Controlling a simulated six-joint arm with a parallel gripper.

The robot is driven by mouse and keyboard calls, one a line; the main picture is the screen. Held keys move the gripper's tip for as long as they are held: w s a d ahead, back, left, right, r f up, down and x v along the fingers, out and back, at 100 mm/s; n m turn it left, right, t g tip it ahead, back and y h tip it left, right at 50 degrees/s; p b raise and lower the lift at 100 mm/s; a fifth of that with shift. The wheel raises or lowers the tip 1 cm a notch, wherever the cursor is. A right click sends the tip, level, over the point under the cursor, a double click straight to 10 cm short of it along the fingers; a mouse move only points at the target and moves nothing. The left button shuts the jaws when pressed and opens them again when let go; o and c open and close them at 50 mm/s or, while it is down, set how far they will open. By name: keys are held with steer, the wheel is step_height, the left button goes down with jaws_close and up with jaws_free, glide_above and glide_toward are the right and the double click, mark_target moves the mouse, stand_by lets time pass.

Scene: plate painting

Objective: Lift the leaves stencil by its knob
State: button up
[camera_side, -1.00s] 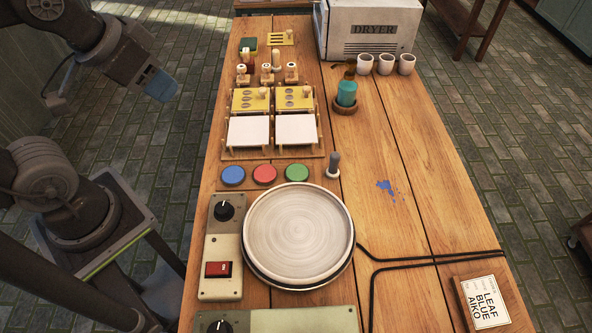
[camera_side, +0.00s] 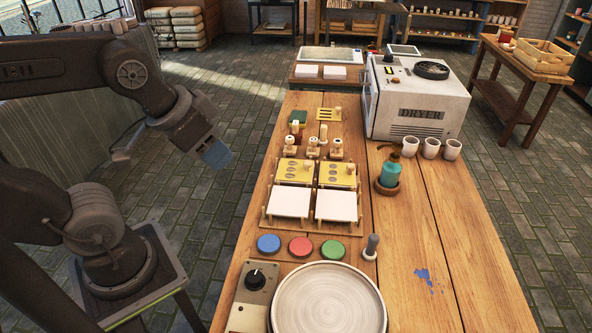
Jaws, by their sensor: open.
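Two yellow stencils with dark cut-outs and a pale knob each, a left one (camera_side: 292,172) and a right one (camera_side: 338,176), lie side by side in a wooden rack (camera_side: 312,227). A third yellow stencil (camera_side: 329,114) with slot cut-outs lies farther back. The cut-outs are too small to tell which stencil has leaves.
White sheets (camera_side: 291,202) lie at the rack's front. Several small knobbed stamps (camera_side: 313,150) stand behind it. Blue (camera_side: 268,243), red (camera_side: 300,247) and green (camera_side: 333,250) discs, a grey-topped peg (camera_side: 371,247) and a round plate (camera_side: 329,303) are in front. A teal bottle (camera_side: 390,174) and the dryer (camera_side: 418,105) stand right.

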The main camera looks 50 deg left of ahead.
steer(key=shift+o, duration=1.3)
steer(key=n+g+y, duration=0.2)
steer(key=n+y, duration=0.1)
steer(key=n, duration=0.6)
glide_above(308, 162)
steer(key=s+d, duration=0.4)
steer(key=d, duration=0.1)
step_height(308, 162, down, 14)
steer(key=f, duration=0.1)
steer(key=x, duration=0.9)
steer(key=shift+a+f, duration=0.2)
steer(key=shift+a, duration=0.1)
steer(key=x, duration=0.4)
steer(key=shift+s+a+f, duration=0.2)
steer(key=shift+a, duration=0.25)
steer(key=shift+w+a+f, duration=0.2)
steer(key=shift+f, duration=0.4)
